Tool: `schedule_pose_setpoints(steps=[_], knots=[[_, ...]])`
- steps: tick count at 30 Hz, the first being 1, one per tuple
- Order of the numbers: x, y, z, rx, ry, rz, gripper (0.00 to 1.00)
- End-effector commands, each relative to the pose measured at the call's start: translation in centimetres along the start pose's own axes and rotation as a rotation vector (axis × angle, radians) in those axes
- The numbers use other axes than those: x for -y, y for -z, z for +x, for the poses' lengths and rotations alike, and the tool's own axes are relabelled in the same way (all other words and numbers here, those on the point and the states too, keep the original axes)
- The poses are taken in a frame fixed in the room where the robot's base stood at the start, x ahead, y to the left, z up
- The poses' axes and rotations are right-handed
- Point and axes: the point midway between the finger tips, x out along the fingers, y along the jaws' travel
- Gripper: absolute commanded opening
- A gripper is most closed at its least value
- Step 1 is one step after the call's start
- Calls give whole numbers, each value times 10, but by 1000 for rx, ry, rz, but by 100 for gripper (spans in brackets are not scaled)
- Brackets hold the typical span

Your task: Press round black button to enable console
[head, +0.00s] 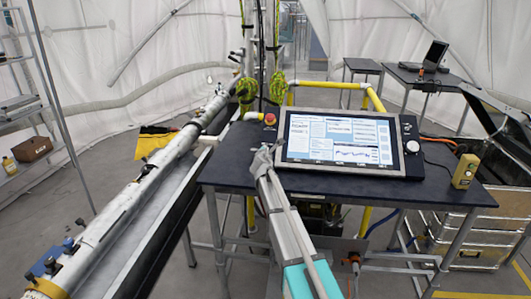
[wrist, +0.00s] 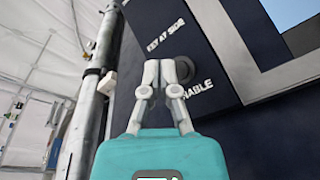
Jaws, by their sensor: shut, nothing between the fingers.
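The console (head: 338,141) stands on a dark table, its screen lit. In the wrist view its dark left side panel (wrist: 200,45) fills the upper middle, with white lettering, partly covered, that ends in "ABLE". A round black button (wrist: 186,69) shows just above that lettering, partly hidden behind my right fingertip. My gripper (wrist: 166,70) is shut and empty, its fingertips together at the button's left edge. I cannot tell whether they touch it. In the head view my gripper (head: 266,152) is at the console's lower left edge, and the button cannot be made out.
A red emergency stop (head: 270,118) sits at the console's upper left. A yellow handheld box (head: 465,171) stands on the table (head: 440,195) at right. A long pipe (head: 150,182) runs along the left.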

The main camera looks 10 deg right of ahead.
Motion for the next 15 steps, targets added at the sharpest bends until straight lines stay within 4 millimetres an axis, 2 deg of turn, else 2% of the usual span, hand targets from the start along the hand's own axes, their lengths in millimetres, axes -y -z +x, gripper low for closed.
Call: schedule_pose_setpoints(steps=[15], knots=[[-20,-21,-26,0,0,0,0]])
